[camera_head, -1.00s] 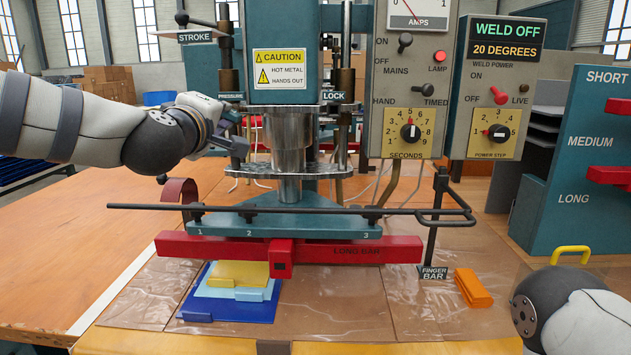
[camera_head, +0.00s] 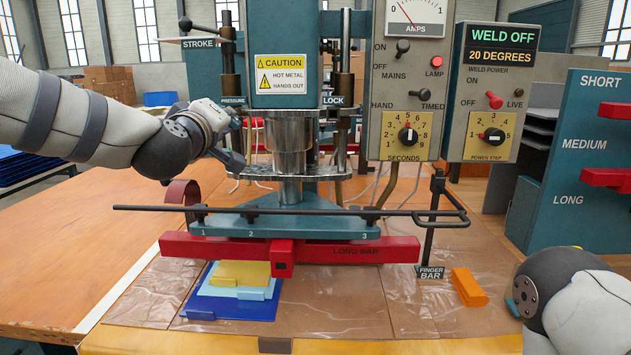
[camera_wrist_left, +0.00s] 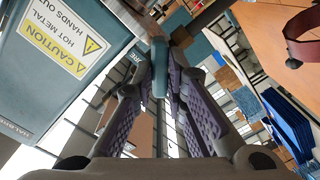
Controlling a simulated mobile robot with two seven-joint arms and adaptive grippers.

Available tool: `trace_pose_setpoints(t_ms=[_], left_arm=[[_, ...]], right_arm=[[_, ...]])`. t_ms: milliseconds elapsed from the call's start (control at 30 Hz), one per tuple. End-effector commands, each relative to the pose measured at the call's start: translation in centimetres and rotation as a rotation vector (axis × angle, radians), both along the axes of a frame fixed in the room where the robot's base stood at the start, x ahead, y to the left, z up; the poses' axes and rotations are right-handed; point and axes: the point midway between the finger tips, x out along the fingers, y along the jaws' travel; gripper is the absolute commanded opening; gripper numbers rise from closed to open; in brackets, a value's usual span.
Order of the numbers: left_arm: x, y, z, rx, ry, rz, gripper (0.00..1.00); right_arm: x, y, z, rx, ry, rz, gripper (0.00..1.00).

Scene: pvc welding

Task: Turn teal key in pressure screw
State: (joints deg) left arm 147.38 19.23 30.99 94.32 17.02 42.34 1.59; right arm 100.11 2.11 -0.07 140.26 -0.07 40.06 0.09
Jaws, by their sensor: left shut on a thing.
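The teal key (camera_wrist_left: 159,68) stands between the two fingers of my left gripper (camera_wrist_left: 162,75) in the left wrist view. The fingers are shut on it from both sides. In the head view my left gripper (camera_head: 232,150) is at the press's left post, just below the PRESSURE label (camera_head: 232,101), and the key cannot be made out there. The pressure screw (camera_head: 229,60) is the dark upright post beside the teal press head.
The press head (camera_head: 285,25) is close to the right of my left gripper. A thin finger bar (camera_head: 330,211) crosses above the red long bar (camera_head: 340,250). Coloured sheets (camera_head: 240,305) and an orange block (camera_head: 468,287) lie on the table.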

Motion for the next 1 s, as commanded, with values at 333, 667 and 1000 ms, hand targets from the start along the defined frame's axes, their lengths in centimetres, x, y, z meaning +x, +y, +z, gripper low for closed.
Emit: trace_pose_setpoints(t_ms=[333, 667, 1000], left_arm=[[0.00, 0.10, 0.99, 0.316, -0.031, 0.007, 0.00], [-0.01, -0.02, 1.02, 0.848, -0.049, 0.010, 0.00], [0.00, 0.01, 0.63, 0.838, -0.042, 0.006, 0.36]], right_arm=[[0.06, 0.00, 0.05, 0.000, -0.002, 0.000, 0.36], [0.06, 0.00, 0.05, 0.000, -0.002, 0.000, 0.36], [0.03, 0.00, 0.03, 0.000, -0.001, 0.000, 0.36]])
